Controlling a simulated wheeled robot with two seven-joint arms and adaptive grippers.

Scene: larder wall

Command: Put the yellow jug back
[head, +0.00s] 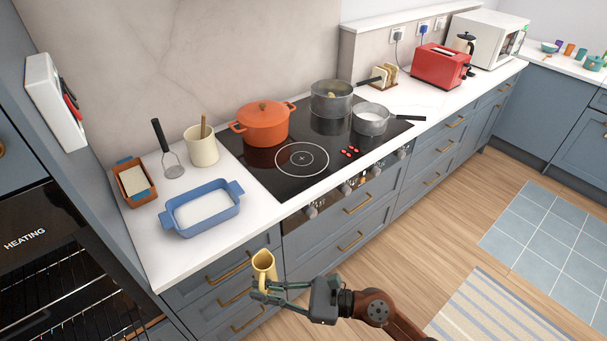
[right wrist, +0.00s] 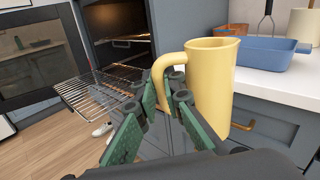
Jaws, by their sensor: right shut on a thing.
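The yellow jug (head: 263,264) is upright in the head view, held in front of the drawers and out past the counter's front edge. My right gripper (head: 267,290) is shut on it. In the right wrist view the jug (right wrist: 213,88) fills the middle right, and the green fingers of my right gripper (right wrist: 168,100) close around its handle (right wrist: 163,75). The jug's inside is mostly hidden. My left gripper does not show.
A blue baking dish (head: 202,208) stands on the white counter (head: 165,258) near its front edge. An orange pot (head: 263,122) and two grey pans are on the hob. At left, the oven (head: 65,290) reads HEATING; in the right wrist view a wire rack (right wrist: 100,88) sticks out.

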